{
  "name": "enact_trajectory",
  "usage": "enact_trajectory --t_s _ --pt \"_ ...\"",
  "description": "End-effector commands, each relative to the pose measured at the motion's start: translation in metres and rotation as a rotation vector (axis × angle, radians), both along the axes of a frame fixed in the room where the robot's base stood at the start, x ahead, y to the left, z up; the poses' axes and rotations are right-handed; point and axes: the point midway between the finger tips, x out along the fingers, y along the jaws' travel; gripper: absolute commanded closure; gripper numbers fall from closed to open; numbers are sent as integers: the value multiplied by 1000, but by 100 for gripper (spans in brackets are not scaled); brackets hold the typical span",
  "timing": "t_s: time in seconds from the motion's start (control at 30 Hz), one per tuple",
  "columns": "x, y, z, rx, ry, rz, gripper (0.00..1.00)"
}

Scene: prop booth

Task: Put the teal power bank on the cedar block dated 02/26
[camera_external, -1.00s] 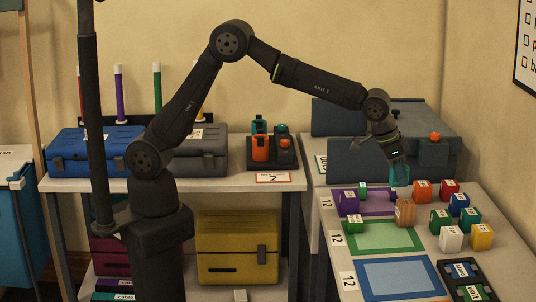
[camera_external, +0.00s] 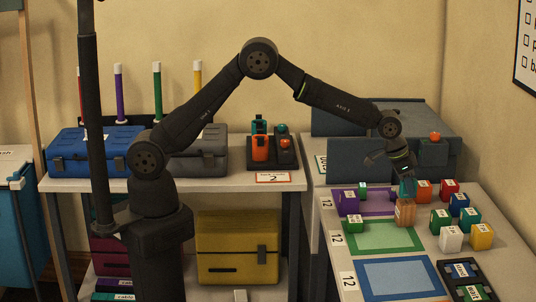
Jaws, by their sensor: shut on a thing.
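My gripper (camera_external: 406,178) is shut on the teal power bank (camera_external: 407,189) and points down. The power bank is right over the cedar block (camera_external: 405,212), a light brown block standing upright on the table by the green-framed area. In this view the bottom of the power bank meets the top of the block; I cannot tell whether it rests on it or hovers just above. The date on the block is too small to read. The fingers partly cover the power bank's top.
Orange (camera_external: 424,190), red (camera_external: 449,188), blue (camera_external: 458,204), green (camera_external: 440,219), white (camera_external: 451,239) and yellow (camera_external: 481,237) blocks stand close on the right. A purple block (camera_external: 347,203) stands left. The blue-framed area (camera_external: 398,278) in front is clear.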

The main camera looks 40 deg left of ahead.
Motion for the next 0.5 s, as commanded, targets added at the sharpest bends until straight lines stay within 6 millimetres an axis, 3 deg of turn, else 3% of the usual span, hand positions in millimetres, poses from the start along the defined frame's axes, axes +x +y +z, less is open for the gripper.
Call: enact_trajectory --t_s 0.1,0.47,0.5 --pt "0 0 -14 1 1 0 99" --pt "0 0 -18 -1 -1 0 99" --pt "0 0 -18 -1 -1 0 65"
